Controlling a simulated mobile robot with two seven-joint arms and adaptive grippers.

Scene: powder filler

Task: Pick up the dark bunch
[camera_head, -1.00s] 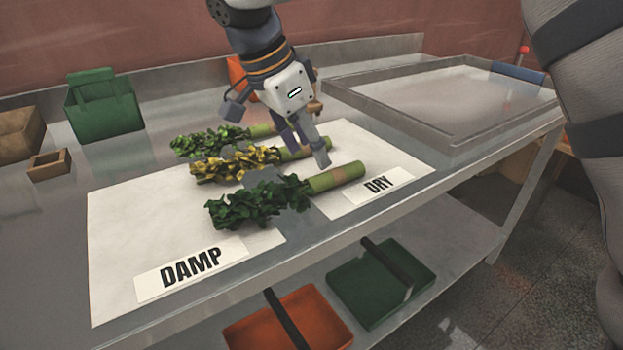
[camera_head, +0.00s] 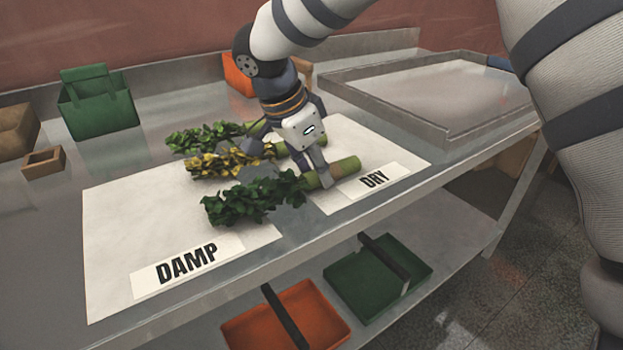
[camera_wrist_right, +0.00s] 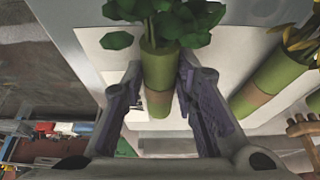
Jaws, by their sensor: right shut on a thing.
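The dark bunch (camera_head: 252,199) is the front one of the three bunches, with dark green leaves and a thick pale green stem. It lies across the white sheets, leaves to the left and stem to the right. My right gripper (camera_head: 318,178) is down over the stem and shut on it near the leaves. The right wrist view shows the stem (camera_wrist_right: 158,75) between both fingers (camera_wrist_right: 160,90). I cannot tell whether the bunch touches the table. A yellow-leaved bunch (camera_head: 225,162) and a brighter green bunch (camera_head: 205,138) lie behind it. My left gripper is not in view.
The DAMP label (camera_head: 187,267) is at front left, the DRY label (camera_head: 375,181) at right. A shallow grey tray (camera_head: 455,135) stands at the right, a green basket (camera_head: 100,110) at back left. Orange (camera_head: 320,310) and green (camera_head: 345,285) carriers sit on the lower shelf.

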